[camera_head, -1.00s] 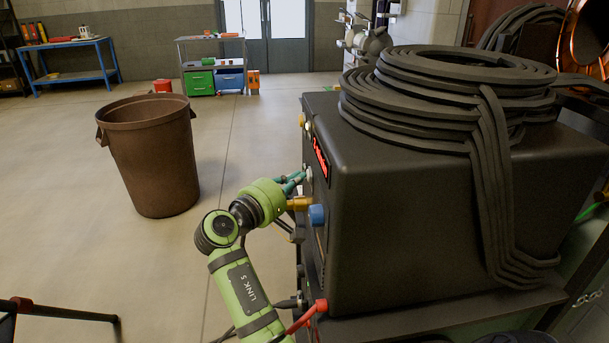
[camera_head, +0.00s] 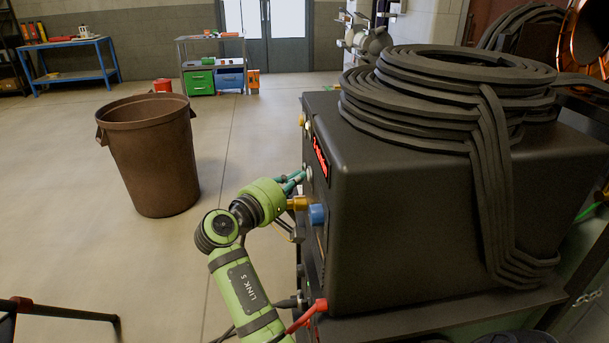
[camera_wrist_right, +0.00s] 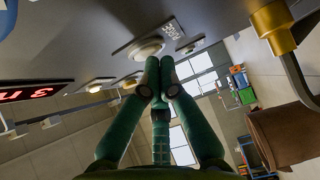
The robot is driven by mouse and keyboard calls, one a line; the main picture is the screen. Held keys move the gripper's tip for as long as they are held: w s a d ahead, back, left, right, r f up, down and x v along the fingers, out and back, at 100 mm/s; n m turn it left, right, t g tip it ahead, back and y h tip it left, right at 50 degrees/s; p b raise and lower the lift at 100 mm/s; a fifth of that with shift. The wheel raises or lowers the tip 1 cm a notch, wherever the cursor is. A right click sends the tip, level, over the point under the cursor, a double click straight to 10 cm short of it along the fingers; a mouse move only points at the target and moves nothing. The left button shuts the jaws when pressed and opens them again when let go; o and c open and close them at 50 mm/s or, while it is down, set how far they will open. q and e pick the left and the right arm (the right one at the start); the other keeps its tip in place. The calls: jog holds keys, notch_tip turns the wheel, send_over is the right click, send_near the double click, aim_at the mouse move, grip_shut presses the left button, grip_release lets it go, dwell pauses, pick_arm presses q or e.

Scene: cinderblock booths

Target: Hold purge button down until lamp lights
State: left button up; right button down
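The black welding-machine-like box (camera_head: 440,230) has its control panel on its left face. In the wrist view a pale round button (camera_wrist_right: 147,48) sits beside a small label plate (camera_wrist_right: 162,34) that seems to read PURGE. My right gripper (camera_head: 297,180) reaches the panel from the left. In the wrist view its green fingers (camera_wrist_right: 158,78) are drawn together, with nothing between them. The tips are at the button and cover part of it; I cannot tell how far it is pressed. Small round fittings (camera_wrist_right: 98,85) show nearby, none clearly glowing; I cannot tell which is the lamp. My left gripper is out of view.
A red-lit display (camera_head: 321,157) is on the panel. A brass fitting with a blue end (camera_head: 317,214) sticks out just below my fingers. A coiled black hose (camera_head: 450,85) lies on the box. A brown bin (camera_head: 150,160) stands left on open floor.

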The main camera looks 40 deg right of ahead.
dwell(0.7)
jog(key=shift+w+a, duration=0.4)
jog(key=shift+a, duration=0.25)
jog(key=w+a, duration=0.1)
jog(key=a+b, duration=0.1)
jog(key=a, duration=0.1)
jog(key=w+a, duration=0.1)
jog(key=shift+w+a+b, duration=0.15)
jog(key=shift+w+b, duration=0.15)
dwell(0.4)
